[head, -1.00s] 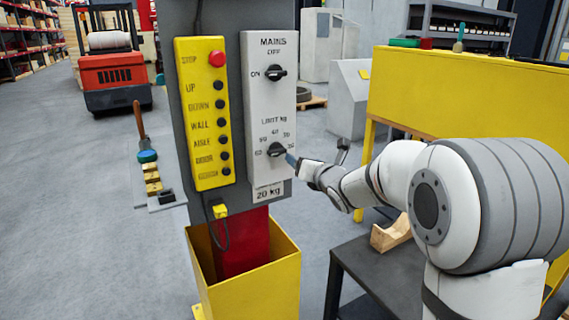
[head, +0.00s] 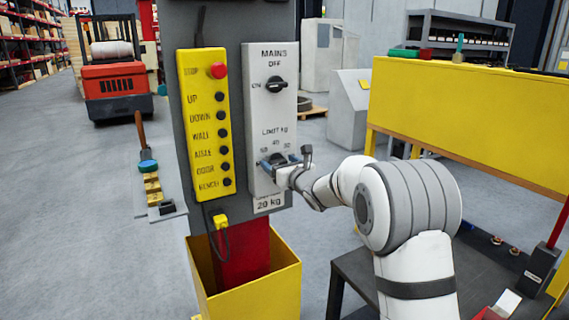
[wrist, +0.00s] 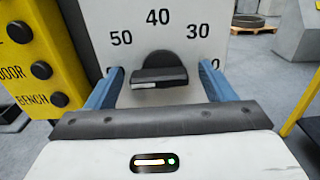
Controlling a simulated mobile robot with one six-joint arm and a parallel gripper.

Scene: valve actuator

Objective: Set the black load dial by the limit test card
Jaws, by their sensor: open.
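The black load dial (wrist: 165,62) is on the light grey panel (head: 262,112) under the words "LIMIT kg". In the wrist view its grip bar lies roughly level, with 50, 40 and 30 readable around it; the other marks are mostly hidden. My gripper (wrist: 160,78) is open, with one blue finger left of the dial and the other right of it, gaps showing on both sides. In the head view my gripper (head: 279,163) partly covers the dial.
Above is the black mains switch (head: 276,84). A yellow button box (head: 208,125) with a red stop button stands close on the left. A yellow bin (head: 252,288) is below, and a yellow bench (head: 465,120) stands at the right.

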